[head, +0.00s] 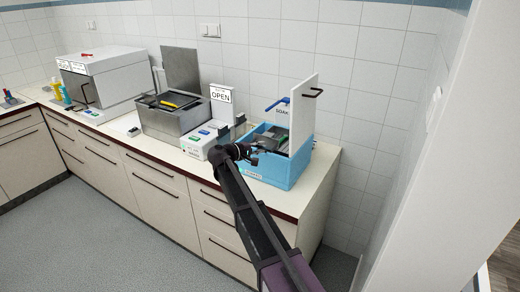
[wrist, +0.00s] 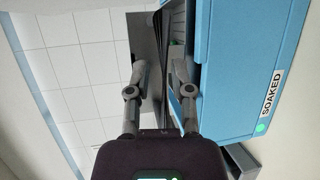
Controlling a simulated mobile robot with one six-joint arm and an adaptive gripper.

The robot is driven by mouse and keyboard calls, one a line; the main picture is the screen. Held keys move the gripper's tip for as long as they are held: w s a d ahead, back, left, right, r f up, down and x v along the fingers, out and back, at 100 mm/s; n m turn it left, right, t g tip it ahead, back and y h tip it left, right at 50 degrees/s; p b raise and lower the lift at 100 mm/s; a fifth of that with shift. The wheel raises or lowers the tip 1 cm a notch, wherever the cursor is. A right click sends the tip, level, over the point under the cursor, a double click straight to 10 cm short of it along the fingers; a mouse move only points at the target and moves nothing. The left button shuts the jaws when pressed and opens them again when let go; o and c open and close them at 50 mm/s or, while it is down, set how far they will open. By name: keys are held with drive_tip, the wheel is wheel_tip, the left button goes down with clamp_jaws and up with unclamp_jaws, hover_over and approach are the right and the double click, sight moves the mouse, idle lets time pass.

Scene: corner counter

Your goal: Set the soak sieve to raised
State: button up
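The blue soak box (head: 262,167) stands open at the right end of the counter, its white lid (head: 303,115) upright. A blue handle (head: 277,103) shows above the box beside a label that seems to read SOAK. Grey and dark parts (head: 273,140) show inside the box; I cannot tell clearly which is the sieve. My gripper (head: 247,153) is at the left front of the box. In the wrist view my gripper (wrist: 158,72) is open, its fingers apart, beside the blue wall (wrist: 235,65) labelled SOAKED. Dark strips (wrist: 166,35) show beyond the fingertips; no hold is visible.
Left of the box stand a small unit with an OPEN sign (head: 220,95), an open grey metal basin (head: 172,112) and a white closed box (head: 104,76). Bottles (head: 61,92) stand at the far left. A white wall edge (head: 430,150) bounds the right.

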drive_tip(key=shift+o, duration=1.3)
drive_tip(key=shift+r, duration=0.1)
drive_tip(key=shift+f, duration=0.2)
wheel_tip(320, 180, down, 8)
drive_tip(key=f+b, duration=0.1)
drive_tip(key=b, duration=0.8)
drive_tip(key=r+p+v, duration=0.1)
drive_tip(key=p+v, duration=0.2)
drive_tip(key=v, duration=1.1)
drive_tip(key=s+d+f+m+g+y+p, duration=0.2)
drive_tip(key=s+d, duration=0.6)
drive_tip(key=d, duration=0.4)
drive_tip(key=s+d+f+m+g+y+p, duration=0.3)
drive_tip(key=s+d, duration=0.5)
drive_tip(key=d, duration=0.5)
drive_tip(key=shift+d+f+g+y+p, duration=0.2)
drive_tip(key=shift+f+g+y+p, duration=0.65)
drive_tip(key=shift+g, duration=0.75)
drive_tip(key=shift+w+y, duration=0.1)
drive_tip(key=shift+y, duration=0.15)
